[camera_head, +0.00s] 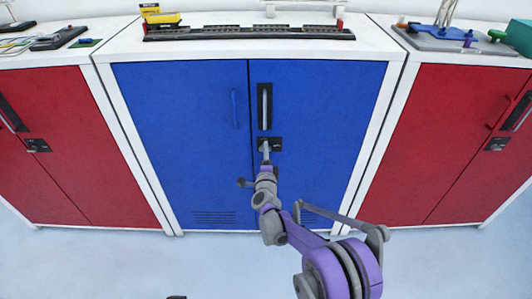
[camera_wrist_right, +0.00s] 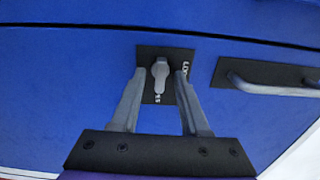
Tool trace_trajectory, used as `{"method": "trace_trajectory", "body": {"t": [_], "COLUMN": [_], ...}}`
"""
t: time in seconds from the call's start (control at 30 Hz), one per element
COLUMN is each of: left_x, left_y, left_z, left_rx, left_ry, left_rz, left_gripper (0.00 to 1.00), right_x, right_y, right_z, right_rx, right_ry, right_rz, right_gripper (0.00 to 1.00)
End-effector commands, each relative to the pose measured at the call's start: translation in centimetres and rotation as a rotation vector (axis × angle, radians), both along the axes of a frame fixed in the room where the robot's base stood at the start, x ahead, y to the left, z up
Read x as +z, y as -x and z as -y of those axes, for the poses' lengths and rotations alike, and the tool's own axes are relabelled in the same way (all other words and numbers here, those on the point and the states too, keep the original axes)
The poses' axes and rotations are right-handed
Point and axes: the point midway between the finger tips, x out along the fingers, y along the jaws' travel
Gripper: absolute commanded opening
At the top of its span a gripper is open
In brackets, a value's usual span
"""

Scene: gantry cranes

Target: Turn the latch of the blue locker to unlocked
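The blue locker (camera_head: 190,130) stands in the middle of the head view with both doors shut. Its latch plate (camera_head: 276,143) is black and sits just below the door handle. In the wrist view the latch (camera_wrist_right: 160,72) is a grey lever on the black plate, lying crosswise to the handle. White lettering on the plate is partly hidden by a finger. My right gripper (camera_wrist_right: 160,76) is open, one finger on each side of the latch, with a visible gap on both sides. In the head view the right gripper (camera_head: 265,154) covers part of the plate.
The dark-backed handle (camera_head: 265,105) is just above the latch; it is at the right in the wrist view (camera_wrist_right: 275,88). Red lockers stand left (camera_head: 80,130) and right (camera_head: 455,130). Model parts lie on the white tops. The floor (camera_head: 110,265) in front looks clear.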

Motion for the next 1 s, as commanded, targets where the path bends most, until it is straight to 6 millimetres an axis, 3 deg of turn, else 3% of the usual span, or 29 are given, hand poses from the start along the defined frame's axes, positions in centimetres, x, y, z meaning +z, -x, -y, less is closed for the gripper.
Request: {"method": "trace_trajectory", "body": {"t": [0.27,0.7,1.0], "left_x": [0.1,1.3,1.5], "left_y": [0.0,0.2,0.2], "left_z": [0.0,0.0,0.0], "left_rx": [0.0,0.0,0.0], "left_ry": [0.0,0.0,0.0], "left_rz": [0.0,0.004,0.004], "left_gripper": [0.5,0.5,0.5], "right_x": [0.0,0.1,0.0], "right_y": [0.4,8.4,10.8], "right_z": [0.0,0.0,0.0], "right_rx": [0.0,0.001,-0.001], "right_ry": [0.001,0.0,0.0], "right_rz": [0.0,0.0,0.0], "right_gripper": [0.45,0.45,0.45]}}
